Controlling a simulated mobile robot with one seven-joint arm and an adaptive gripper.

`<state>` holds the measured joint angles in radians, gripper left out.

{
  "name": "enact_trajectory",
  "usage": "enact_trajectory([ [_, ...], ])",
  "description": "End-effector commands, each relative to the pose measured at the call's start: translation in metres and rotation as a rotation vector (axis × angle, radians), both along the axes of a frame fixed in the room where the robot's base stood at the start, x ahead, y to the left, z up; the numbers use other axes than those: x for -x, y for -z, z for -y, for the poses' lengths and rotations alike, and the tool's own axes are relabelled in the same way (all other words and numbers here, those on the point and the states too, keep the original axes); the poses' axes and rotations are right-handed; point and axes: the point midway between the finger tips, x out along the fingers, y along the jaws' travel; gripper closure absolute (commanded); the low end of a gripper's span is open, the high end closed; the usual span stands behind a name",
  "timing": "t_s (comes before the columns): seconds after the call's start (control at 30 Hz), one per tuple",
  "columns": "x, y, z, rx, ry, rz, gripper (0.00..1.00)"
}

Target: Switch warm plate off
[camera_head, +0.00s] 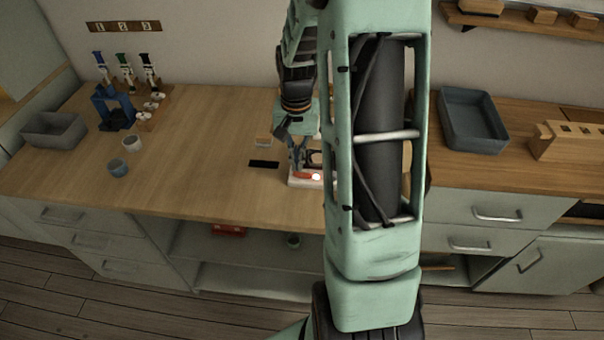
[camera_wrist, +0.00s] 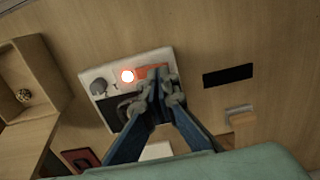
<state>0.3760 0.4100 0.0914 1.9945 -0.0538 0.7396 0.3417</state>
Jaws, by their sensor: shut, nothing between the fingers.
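My gripper also shows in the head view (camera_head: 298,165).
A black rectangle (camera_wrist: 228,76) and a small block (camera_wrist: 241,116) lie right of the plate in the wrist view. A wooden box (camera_wrist: 38,62) stands at left.

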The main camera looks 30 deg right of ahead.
Motion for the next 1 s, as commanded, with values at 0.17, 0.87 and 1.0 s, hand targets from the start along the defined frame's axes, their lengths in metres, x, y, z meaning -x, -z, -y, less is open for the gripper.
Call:
enact_trajectory([
  [0.17,0.000,0.003,0.000,0.000,0.000,0.000,1.00],
  [0.87,0.000,0.014,0.000,0.000,0.000,0.000,1.00],
  [1.0,0.000,0.016,0.000,0.000,0.000,0.000,1.00],
])
